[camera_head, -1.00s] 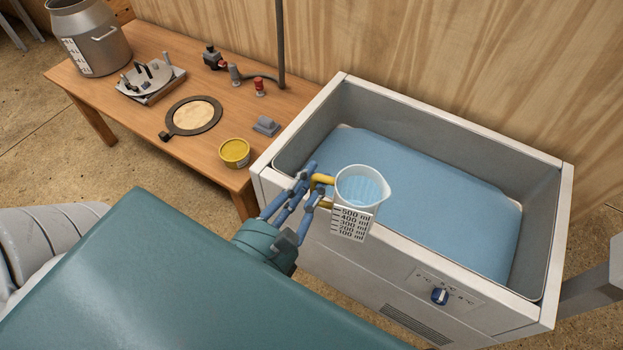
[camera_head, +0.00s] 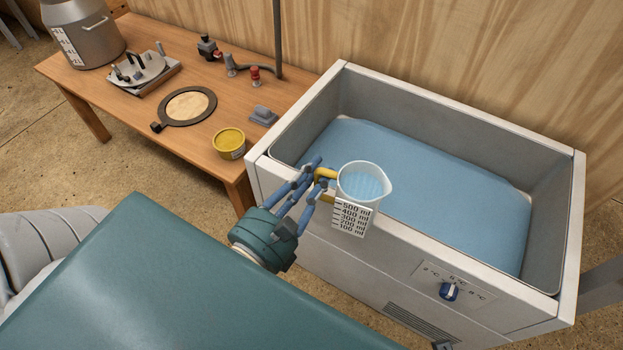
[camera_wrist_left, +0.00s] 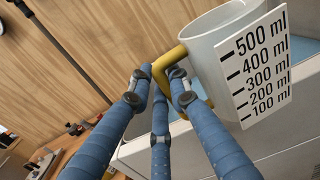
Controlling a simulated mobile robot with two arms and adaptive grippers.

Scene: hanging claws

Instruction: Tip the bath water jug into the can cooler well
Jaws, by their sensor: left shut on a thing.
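The jug (camera_head: 362,183) is a white measuring jug with a yellow handle and a millilitre scale plate, holding light blue water. It is upright, above the front left rim of the can cooler (camera_head: 262,187). The cooler's well (camera_head: 440,190) is a grey basin with blue water in it. My left gripper (camera_head: 318,180) is shut on the jug's yellow handle, to the left of the jug. In the left wrist view the blue fingers (camera_wrist_left: 165,85) close around the handle beside the jug (camera_wrist_left: 228,50).
A wooden table (camera_head: 205,135) stands left of the cooler. On it are a metal can (camera_head: 85,35), a ring with a round disc (camera_head: 188,106), a yellow tub (camera_head: 229,143) and small fittings. A dial (camera_head: 449,291) is on the cooler's front. A plywood wall (camera_head: 450,50) stands behind.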

